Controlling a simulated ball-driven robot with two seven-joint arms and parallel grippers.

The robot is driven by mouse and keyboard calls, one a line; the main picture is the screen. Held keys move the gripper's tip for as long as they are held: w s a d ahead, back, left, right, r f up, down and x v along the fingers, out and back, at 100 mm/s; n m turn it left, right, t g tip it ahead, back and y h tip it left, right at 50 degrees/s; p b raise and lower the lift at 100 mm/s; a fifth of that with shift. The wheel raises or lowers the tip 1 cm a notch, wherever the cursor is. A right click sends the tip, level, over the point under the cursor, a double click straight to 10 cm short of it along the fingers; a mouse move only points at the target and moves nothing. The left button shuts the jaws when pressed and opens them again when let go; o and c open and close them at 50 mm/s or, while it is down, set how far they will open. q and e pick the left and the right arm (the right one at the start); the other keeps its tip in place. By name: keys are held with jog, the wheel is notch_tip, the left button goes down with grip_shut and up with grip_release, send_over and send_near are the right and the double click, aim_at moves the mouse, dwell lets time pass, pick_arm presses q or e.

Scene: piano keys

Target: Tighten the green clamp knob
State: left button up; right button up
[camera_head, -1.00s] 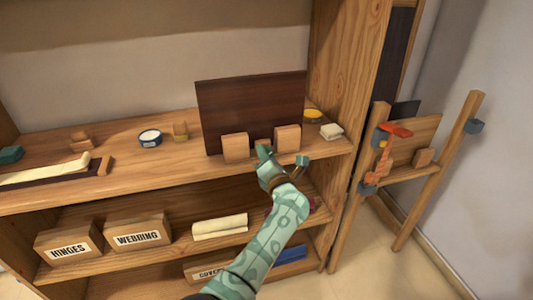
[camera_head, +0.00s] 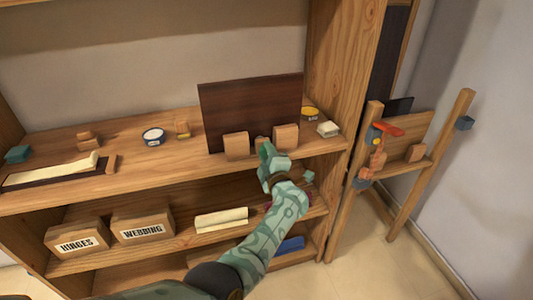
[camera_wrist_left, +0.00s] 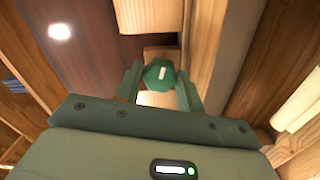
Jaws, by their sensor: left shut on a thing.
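The green clamp knob (camera_wrist_left: 158,74), a faceted piece with a pale mark on its face, sits between the two fingers of my left gripper (camera_wrist_left: 159,86) in the left wrist view. The fingers are shut on its sides. In the head view my left gripper (camera_head: 270,160) is at the front edge of the upper shelf and hides the knob. Just behind it, a dark board (camera_head: 250,103) stands upright with wooden blocks (camera_head: 236,146) against its front. The board also fills the left of the wrist view (camera_wrist_left: 85,55). My right gripper is not in view.
Labelled boxes (camera_head: 142,226) and a cream roll (camera_head: 221,220) stand below. A wooden easel (camera_head: 400,160) stands right, with orange clamps.

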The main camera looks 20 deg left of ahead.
pick_arm(q)
jog(key=shift+d+f+m+p, duration=0.1)
jog(key=shift+m+p, duration=0.45)
jog(key=shift+m, duration=2.75)
jog(key=o, duration=1)
jog(key=shift+s, duration=0.1)
